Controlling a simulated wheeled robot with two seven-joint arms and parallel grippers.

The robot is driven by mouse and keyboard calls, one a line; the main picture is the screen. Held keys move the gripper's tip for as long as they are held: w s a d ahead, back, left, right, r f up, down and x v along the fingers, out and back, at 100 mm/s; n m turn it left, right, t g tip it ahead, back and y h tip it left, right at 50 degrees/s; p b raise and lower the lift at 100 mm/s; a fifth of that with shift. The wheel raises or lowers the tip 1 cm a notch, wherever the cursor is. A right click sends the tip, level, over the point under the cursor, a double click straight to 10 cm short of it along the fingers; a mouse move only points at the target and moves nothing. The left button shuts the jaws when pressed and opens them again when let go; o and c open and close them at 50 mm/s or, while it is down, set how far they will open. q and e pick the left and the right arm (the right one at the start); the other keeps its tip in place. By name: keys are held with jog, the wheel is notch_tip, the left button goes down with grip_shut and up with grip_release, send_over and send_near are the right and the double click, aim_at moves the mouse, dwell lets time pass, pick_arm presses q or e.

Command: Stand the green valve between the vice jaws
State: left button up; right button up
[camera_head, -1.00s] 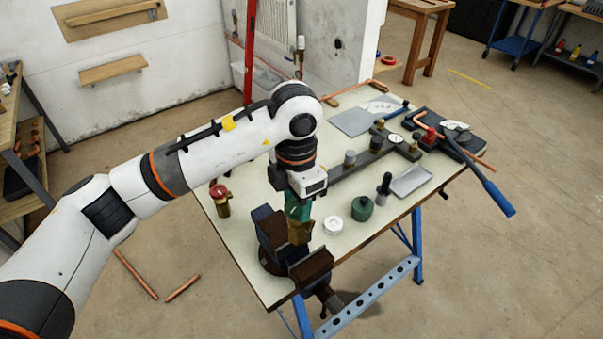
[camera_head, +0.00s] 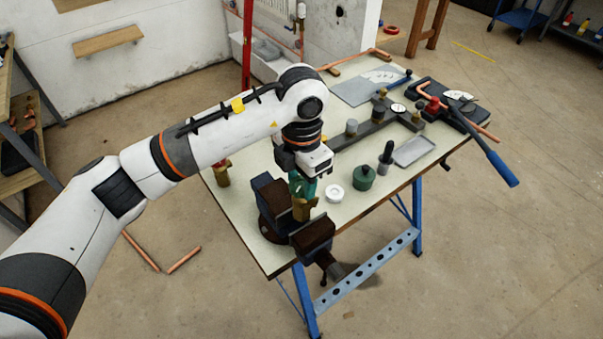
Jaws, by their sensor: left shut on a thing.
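The green valve (camera_head: 301,209), a brass body with a green upper part, stands about upright at the vice. Its brass lower part shows between the two dark vice jaws (camera_head: 313,235). The far jaw is left of it and the near jaw is below it in the picture. Whether it touches the jaws or rests on the vice bottom, I cannot tell. My left gripper (camera_head: 302,184) comes down from above and is shut on the green upper part; its fingers are mostly hidden. My right gripper is not in view.
The vice sits on the near corner of a pale workbench (camera_head: 262,161). Close on the right are a white ring (camera_head: 335,193) and a green round container (camera_head: 363,179). A red-topped valve (camera_head: 222,174) stands to the left. Pipe tools and a grey tray (camera_head: 414,151) lie further right.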

pick_arm(q)
jog(key=shift+f+b, duration=1.9)
jog(key=shift+f, duration=0.4)
jog(key=o, duration=1.1)
jog(key=shift+c, duration=0.2)
jog(key=shift+o, duration=0.6)
